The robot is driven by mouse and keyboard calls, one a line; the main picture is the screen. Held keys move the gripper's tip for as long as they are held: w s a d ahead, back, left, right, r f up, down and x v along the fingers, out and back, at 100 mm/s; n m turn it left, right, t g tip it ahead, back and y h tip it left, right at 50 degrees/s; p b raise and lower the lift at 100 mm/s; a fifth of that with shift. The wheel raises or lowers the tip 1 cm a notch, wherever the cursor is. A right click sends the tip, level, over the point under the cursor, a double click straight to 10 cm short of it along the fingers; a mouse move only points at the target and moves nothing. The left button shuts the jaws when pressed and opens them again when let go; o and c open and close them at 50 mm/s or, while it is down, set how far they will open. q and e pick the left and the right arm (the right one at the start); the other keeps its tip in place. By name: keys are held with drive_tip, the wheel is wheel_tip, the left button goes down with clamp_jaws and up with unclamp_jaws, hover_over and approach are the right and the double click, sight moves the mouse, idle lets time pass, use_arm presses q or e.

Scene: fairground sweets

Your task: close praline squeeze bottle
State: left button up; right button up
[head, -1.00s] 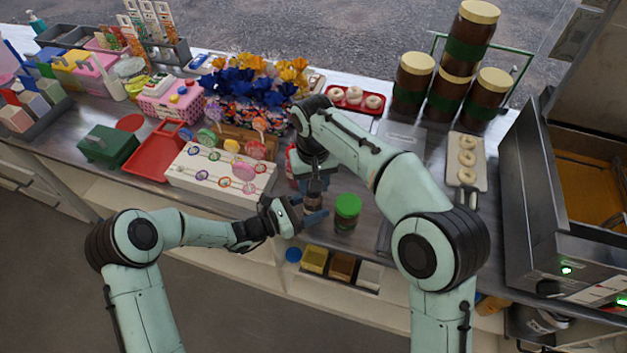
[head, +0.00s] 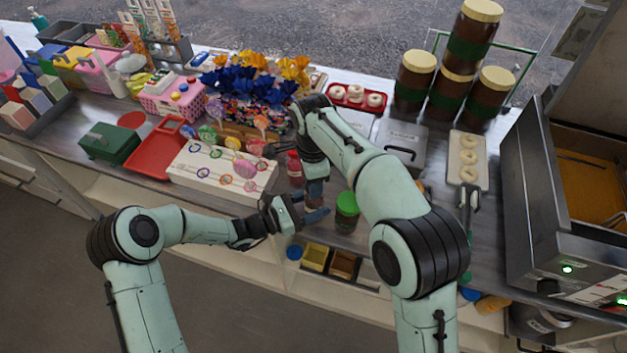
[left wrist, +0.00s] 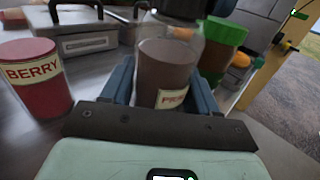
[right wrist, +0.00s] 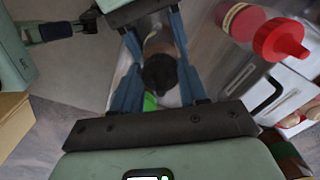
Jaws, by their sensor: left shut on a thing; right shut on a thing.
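The praline squeeze bottle (left wrist: 165,75) is a clear bottle with brown filling and a partly hidden label, standing upright in the left wrist view. My left gripper (head: 308,212) is shut on its body from the side. My right gripper (head: 314,188) points down from above and is shut on the black cap (right wrist: 160,75), directly over the bottle's top. The cap also shows as a dark shape at the upper edge of the left wrist view (left wrist: 186,8). My fingers hide the seam, so I cannot tell whether the cap is seated.
A green-lidded jar (head: 346,212) stands close to the right of the bottle. A red berry bottle (head: 295,169) stands just behind it. The white lollipop stand (head: 215,183) is to the left. A lidded grey container (head: 402,140) is behind my right arm. The counter's front edge is near.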

drive_tip(key=m, duration=0.7)
drive_tip(key=shift+w+m, duration=0.15)
drive_tip(key=shift+m, duration=0.25)
drive_tip(key=m, duration=0.8)
drive_tip(key=shift+w+d+m, duration=0.1)
drive_tip(key=shift+m, duration=0.2)
drive_tip(key=o, duration=1)
drive_tip(key=shift+r, duration=2.25)
drive_tip(key=shift+c, duration=0.2)
